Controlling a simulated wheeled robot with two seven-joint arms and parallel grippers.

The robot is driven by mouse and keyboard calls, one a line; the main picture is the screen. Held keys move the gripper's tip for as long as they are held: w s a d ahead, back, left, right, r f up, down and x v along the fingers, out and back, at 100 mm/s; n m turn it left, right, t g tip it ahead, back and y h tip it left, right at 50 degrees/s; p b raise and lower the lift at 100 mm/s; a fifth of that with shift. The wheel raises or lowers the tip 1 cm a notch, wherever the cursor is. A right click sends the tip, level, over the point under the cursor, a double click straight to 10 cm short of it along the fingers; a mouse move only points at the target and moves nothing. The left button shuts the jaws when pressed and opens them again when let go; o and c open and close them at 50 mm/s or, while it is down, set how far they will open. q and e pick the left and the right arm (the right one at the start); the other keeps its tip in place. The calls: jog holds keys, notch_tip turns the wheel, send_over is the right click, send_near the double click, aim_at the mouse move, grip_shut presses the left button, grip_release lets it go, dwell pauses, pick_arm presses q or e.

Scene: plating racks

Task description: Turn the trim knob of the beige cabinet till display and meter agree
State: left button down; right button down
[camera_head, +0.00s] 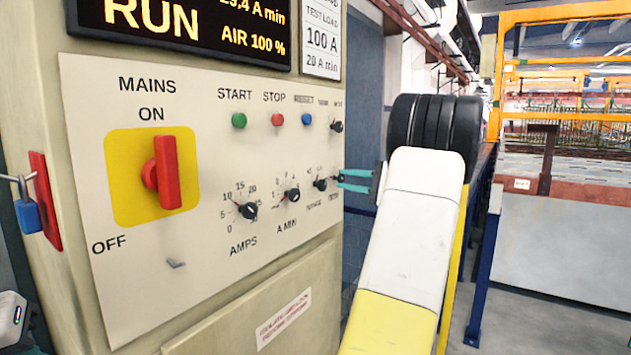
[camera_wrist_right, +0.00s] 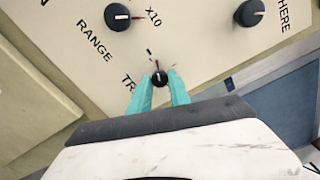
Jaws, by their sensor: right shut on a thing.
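The beige cabinet (camera_head: 210,285) fills the left of the head view. Its display (camera_head: 185,28) reads RUN, AIR 100 % and a partly cut "A min" figure; no meter can be made out. The trim knob (camera_wrist_right: 160,79), small and black with a red mark, sits between the teal fingertips of my right gripper (camera_wrist_right: 159,92) in the wrist view. In the head view the right gripper (camera_head: 350,181) reaches the panel's right edge and hides the knob. A white part of my left arm shows at the lower left edge; its jaws cannot be made out.
The range knob (camera_head: 320,183) is close left of the right gripper, with the A MIN knob (camera_head: 292,194) and AMPS knob (camera_head: 248,210) further left. The red mains switch (camera_head: 168,173) points to ON. Another black knob (camera_wrist_right: 249,13) is near the trim knob.

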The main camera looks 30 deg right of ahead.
jog(key=shift+n, duration=1)
jog(key=c, duration=1.2)
grip_release()
jog(key=v, duration=0.8)
